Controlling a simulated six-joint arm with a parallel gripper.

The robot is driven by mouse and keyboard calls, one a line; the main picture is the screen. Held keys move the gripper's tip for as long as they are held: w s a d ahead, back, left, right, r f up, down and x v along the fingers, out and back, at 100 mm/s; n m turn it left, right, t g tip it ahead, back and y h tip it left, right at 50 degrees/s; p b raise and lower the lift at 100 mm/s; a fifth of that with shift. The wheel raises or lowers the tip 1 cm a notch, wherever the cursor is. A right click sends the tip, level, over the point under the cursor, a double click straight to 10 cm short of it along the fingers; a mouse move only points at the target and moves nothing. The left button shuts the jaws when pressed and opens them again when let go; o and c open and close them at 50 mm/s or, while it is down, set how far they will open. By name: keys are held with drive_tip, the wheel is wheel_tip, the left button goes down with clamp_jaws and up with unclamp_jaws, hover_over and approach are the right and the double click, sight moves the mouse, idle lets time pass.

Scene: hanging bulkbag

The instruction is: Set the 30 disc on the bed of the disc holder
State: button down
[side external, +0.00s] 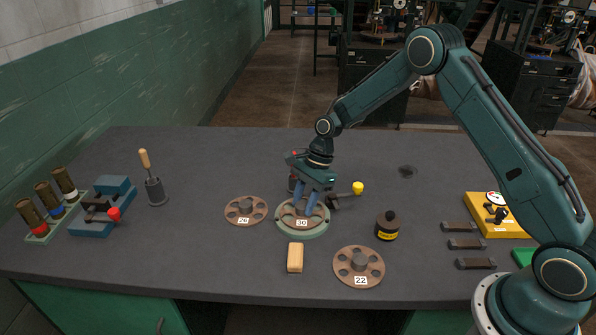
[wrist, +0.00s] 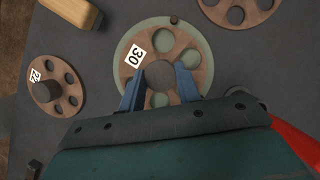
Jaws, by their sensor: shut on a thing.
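The brown 30 disc (side external: 290,213), with holes and a centre hub, is level over the round pale green bed (side external: 302,233) of the disc holder. In the wrist view the 30 disc (wrist: 180,42) lies roughly centred within the bed's green rim (wrist: 127,42). Whether it rests fully on the bed or sits just above it I cannot tell. My gripper (side external: 310,205) points down with its blue fingers shut on the hub, one on each side; the gripper also shows in the wrist view (wrist: 160,78). The far side of the holder is partly hidden behind my gripper.
The 26 disc (side external: 246,210) lies left and the 22 disc (side external: 359,266) front right. A wooden block (side external: 295,257) is in front. A black yellow-banded weight (side external: 387,226) and a yellow-knobbed lever (side external: 357,188) are right. Dark bars (side external: 467,243) lie farther right.

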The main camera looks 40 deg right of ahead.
idle(0.6)
drive_tip(key=c, duration=0.9)
unclamp_jaws()
drive_tip(key=shift+f, duration=0.1)
drive_tip(key=shift+r, duration=3.55)
